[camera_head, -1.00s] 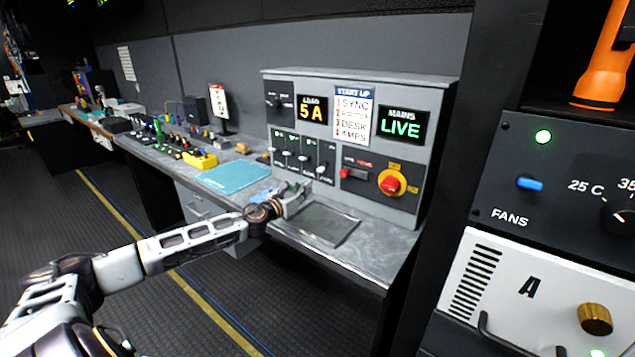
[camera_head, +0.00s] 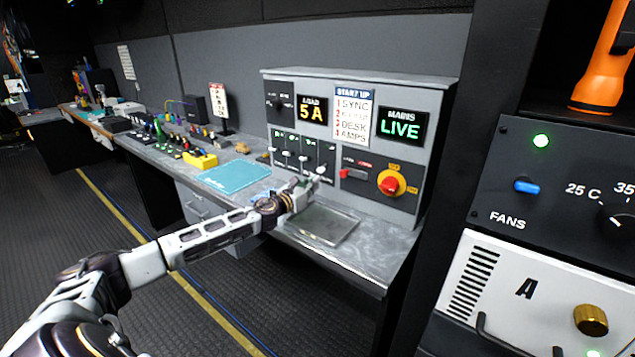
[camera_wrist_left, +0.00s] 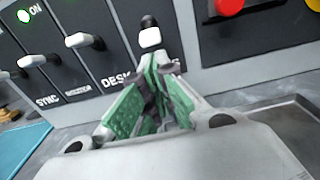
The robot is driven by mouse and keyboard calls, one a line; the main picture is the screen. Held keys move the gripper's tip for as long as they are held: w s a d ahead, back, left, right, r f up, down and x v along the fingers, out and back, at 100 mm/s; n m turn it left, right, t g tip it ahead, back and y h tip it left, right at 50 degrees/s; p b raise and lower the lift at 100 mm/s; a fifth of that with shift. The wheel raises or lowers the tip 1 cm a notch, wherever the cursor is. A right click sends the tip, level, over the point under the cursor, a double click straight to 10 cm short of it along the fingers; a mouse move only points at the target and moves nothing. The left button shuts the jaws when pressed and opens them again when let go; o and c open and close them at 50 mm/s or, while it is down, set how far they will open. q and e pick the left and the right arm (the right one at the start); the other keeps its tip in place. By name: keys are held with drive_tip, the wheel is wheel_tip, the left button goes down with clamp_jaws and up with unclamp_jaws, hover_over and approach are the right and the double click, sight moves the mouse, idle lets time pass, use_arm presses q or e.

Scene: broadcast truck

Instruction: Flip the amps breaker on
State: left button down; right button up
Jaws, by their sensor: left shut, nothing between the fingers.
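The row of breakers (camera_head: 298,156) sits low on the grey console panel. The rightmost lever (camera_head: 321,169), which I take as the amps one, stands lower than the others. In the left wrist view a white-tipped lever (camera_wrist_left: 150,38) right of the DESK label stands just beyond my fingertips; its own label is hidden. My left gripper (camera_head: 308,186), with green finger pads (camera_wrist_left: 158,88), is shut and empty just below that lever. I cannot tell whether it touches. My right gripper is not in view.
A red knob (camera_head: 390,185) and a red switch (camera_head: 346,173) are right of the breakers. A tray (camera_head: 322,224) lies on the desk below my gripper. A blue mat (camera_head: 236,176) is left. An equipment rack (camera_head: 515,160) stands close at right.

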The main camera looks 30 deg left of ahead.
use_arm(q)
drive_tip(key=shift+w, duration=0.7)
drive_tip(key=shift+w+d, duration=0.1)
drive_tip(key=shift+w, duration=0.4)
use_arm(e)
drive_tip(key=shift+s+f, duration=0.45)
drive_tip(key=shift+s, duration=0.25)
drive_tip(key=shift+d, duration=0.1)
